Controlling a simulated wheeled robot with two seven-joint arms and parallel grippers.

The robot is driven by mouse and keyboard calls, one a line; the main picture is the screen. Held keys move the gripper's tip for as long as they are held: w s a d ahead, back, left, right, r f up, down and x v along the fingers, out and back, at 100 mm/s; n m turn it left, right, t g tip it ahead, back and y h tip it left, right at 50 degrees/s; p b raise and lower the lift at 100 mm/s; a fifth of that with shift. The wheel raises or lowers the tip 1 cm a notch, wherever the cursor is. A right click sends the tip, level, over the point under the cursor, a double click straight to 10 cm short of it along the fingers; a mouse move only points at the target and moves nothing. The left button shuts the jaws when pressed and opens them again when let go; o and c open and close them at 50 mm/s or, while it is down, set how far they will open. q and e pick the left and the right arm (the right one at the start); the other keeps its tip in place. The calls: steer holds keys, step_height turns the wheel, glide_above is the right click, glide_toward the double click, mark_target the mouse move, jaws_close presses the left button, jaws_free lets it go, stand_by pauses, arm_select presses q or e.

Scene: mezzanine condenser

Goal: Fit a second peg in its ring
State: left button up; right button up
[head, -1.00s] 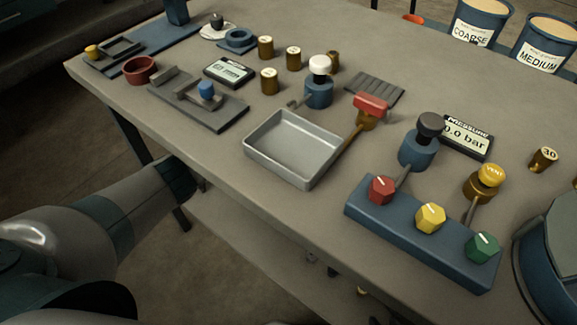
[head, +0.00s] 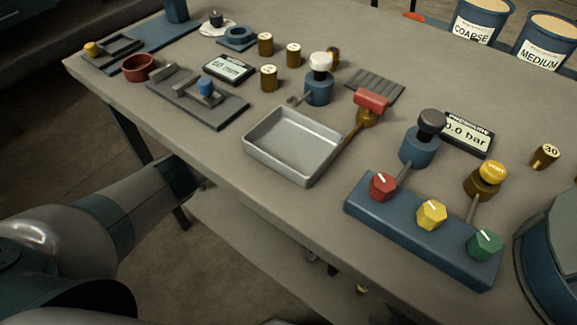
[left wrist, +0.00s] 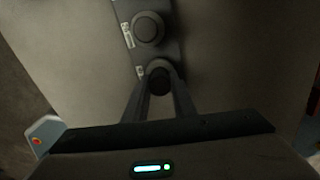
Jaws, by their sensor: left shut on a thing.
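In the left wrist view my left gripper (left wrist: 158,92) is shut on a dark round-ended peg (left wrist: 158,80). The peg is in front of a dark ring (left wrist: 161,68) on a narrow dark plate, and overlaps it in the picture. I cannot tell whether the peg is inside the ring or only in front of it. A second dark round fitting (left wrist: 148,27) with a raised round centre sits further up the plate (left wrist: 171,47), beside a small pale label. In the head view my left arm reaches below the table's front edge; its gripper is hidden there. I cannot make out my right gripper.
The table (head: 215,155) carries a metal tray (head: 292,146), a blue block with coloured knobs (head: 420,240), a red cup (head: 139,68) and several brass weights. A lower shelf (head: 250,235) lies under it. Two labelled buckets stand at the back right.

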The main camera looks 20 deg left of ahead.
arm_select(q)
steer(key=shift+f, duration=0.5)
arm_select(e)
steer(key=shift+f, duration=0.2)
stand_by(0.6)
arm_select(q)
steer(key=o, duration=1.1)
arm_select(e)
steer(key=shift+w+a+r, duration=0.2)
steer(key=shift+a+r, duration=0.15)
steer(key=shift+a, duration=0.05)
arm_select(q)
step_height(320, 180, up, 6)
steer(key=shift+r+p, duration=0.25)
steer(key=shift+p, duration=0.15)
arm_select(e)
steer(key=shift+s+d+r, duration=0.2)
steer(key=shift+d, duration=0.25)
arm_select(q)
steer(key=shift+r, duration=0.5)
arm_select(e)
steer(key=shift+s+d+f, duration=0.1)
arm_select(q)
steer(key=shift+s, duration=0.15)
arm_select(e)
steer(key=shift+s, duration=0.15)
